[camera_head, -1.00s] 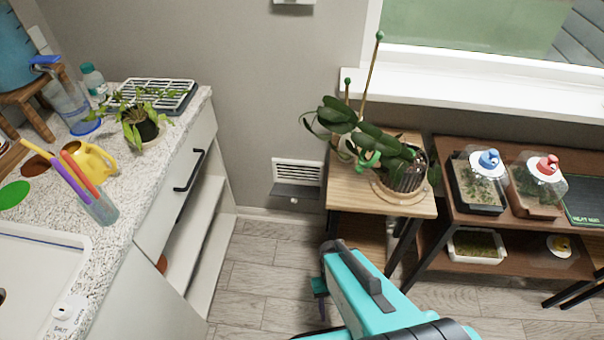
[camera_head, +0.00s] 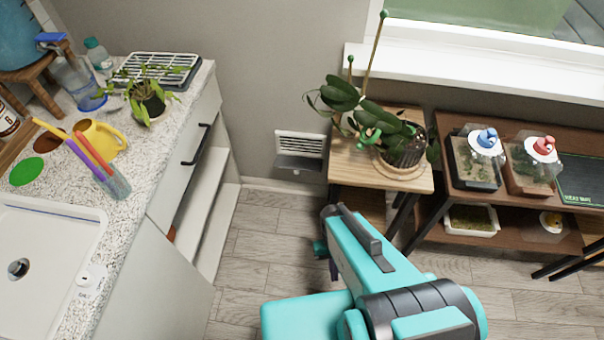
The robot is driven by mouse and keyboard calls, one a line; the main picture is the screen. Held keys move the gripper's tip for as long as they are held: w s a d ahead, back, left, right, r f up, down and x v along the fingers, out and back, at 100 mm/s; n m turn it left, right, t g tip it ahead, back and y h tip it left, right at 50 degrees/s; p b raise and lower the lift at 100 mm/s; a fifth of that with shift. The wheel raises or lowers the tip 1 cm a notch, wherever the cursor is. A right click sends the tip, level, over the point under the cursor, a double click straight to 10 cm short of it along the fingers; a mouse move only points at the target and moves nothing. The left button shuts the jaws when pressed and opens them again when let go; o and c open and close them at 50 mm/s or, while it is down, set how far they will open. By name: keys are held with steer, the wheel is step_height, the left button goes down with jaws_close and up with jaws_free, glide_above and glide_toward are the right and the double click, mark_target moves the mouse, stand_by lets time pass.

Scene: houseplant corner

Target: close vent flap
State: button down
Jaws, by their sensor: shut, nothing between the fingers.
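The wall vent (camera_head: 300,142) is a white louvred grille set low in the grey wall, between the counter and the wooden plant stand. Its grey flap (camera_head: 298,163) sticks out at the lower edge, and the slats above show uncovered, so the flap is open. My gripper (camera_head: 327,262) is at the end of the teal arm, lower in the picture and slightly right of the vent, apart from the flap. It is shut with nothing in it. The arm partly hides its fingers.
The wooden plant stand (camera_head: 425,183) with a potted orchid (camera_head: 400,150) stands right of the vent. The white cabinet (camera_head: 190,185) stands to the left. A brown shelf (camera_head: 470,208) with terrariums is farther right. Bare floor (camera_head: 260,240) lies below the vent.

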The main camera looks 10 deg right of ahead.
step_height(320, 180, up, 12)
steer(key=p, duration=1)
steer(key=shift+f, duration=0.15)
steer(key=shift+s, duration=0.1)
